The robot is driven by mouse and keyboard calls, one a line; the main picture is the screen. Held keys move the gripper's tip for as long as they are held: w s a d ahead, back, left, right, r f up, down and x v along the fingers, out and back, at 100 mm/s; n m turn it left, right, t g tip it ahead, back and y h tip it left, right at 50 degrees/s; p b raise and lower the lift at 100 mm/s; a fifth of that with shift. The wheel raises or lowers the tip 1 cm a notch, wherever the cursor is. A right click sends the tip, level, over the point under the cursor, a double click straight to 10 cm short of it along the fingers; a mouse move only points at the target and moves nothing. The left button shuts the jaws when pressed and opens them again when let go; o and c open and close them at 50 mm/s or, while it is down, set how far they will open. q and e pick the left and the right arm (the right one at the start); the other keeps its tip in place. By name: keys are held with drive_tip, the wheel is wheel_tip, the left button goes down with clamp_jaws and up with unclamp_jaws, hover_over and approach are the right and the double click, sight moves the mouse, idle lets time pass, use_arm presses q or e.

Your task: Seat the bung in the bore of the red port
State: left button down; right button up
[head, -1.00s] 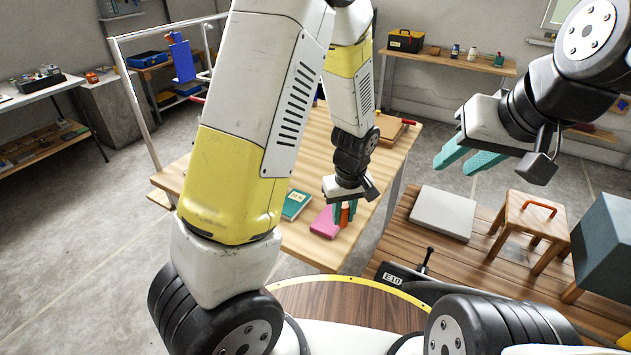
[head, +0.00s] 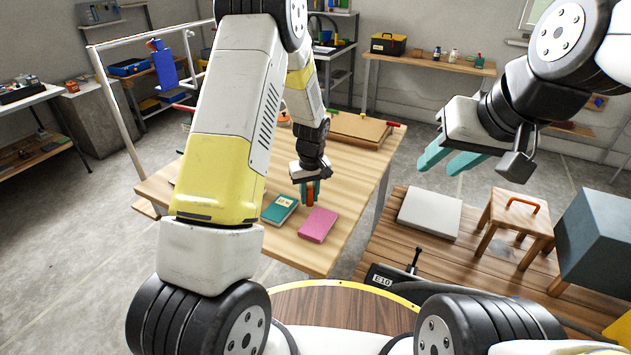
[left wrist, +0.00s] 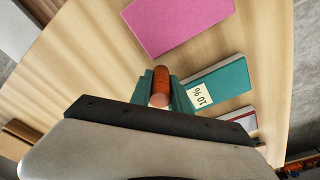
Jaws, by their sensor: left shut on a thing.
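An orange-brown cylindrical bung (head: 310,196) is held between the teal fingers of my left gripper (head: 309,188), over the wooden table. The left wrist view also shows the bung (left wrist: 160,86), with its pale round end towards the camera. My left gripper is shut on it, beyond the pink book. My right gripper (head: 450,161) is open and empty, over the floor at the right. A red piece (head: 184,107) shows by the white pipe frame at the left. I cannot tell whether it is the red port, and no bore is visible.
The wooden table (head: 345,180) carries a pink book (head: 318,225), a teal book (head: 280,208) and a brown board (head: 355,130) at its far end. A low bench at the right holds a grey slab (head: 430,213), a wooden stool (head: 513,220) and a grey box (head: 598,230).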

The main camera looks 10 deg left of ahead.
use_arm(q)
drive_tip(key=shift+f, duration=0.4)
drive_tip(key=shift+f, duration=0.15)
drive_tip(key=c, duration=1.5)
unclamp_jaws()
